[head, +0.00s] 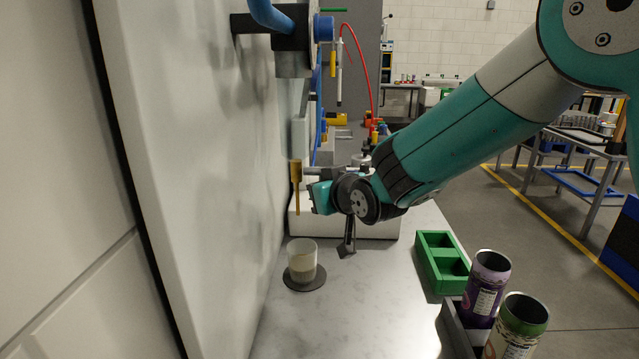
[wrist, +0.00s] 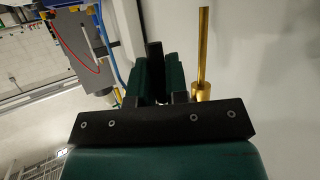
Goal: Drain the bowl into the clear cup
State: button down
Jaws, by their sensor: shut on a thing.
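The clear cup (head: 302,263) stands upright on a dark round disc (head: 305,283) on the counter, with a pale filling in its lower part. My gripper (head: 318,196) is above and slightly right of the cup, beside an upright brass piece (head: 296,180). The brass piece also shows in the wrist view (wrist: 202,75), just right of the jaws. In the wrist view my gripper (wrist: 163,80) is shut on a dark upright part (wrist: 154,60); what it belongs to is unclear. I cannot make out the bowl; my arm covers much of the area behind it.
A pale wall panel (head: 220,150) closes off the left. A dark post (head: 349,238) stands below my wrist. A green tray (head: 440,262) and two cans, purple (head: 487,285) and green (head: 517,330), stand at the right. The front middle of the counter (head: 350,310) is clear.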

jog(key=c, duration=1.1)
grip_release()
jog(key=shift+c, duration=0.2)
jog(key=b+v, duration=0.3)
jog(key=v, duration=1.4)
jog(key=shift+s, duration=0.15)
jog(key=s+d+f+g+h, duration=0.1)
jog(key=s+d+f+g, duration=0.1)
jog(key=s+g, duration=0.4)
jog(key=s+d+f+n+g+h, duration=0.1)
jog(key=s+f+g, duration=0.4)
jog(key=s, duration=1)
jog(key=shift+d+g, duration=0.6)
jog(key=shift+g, duration=0.2)
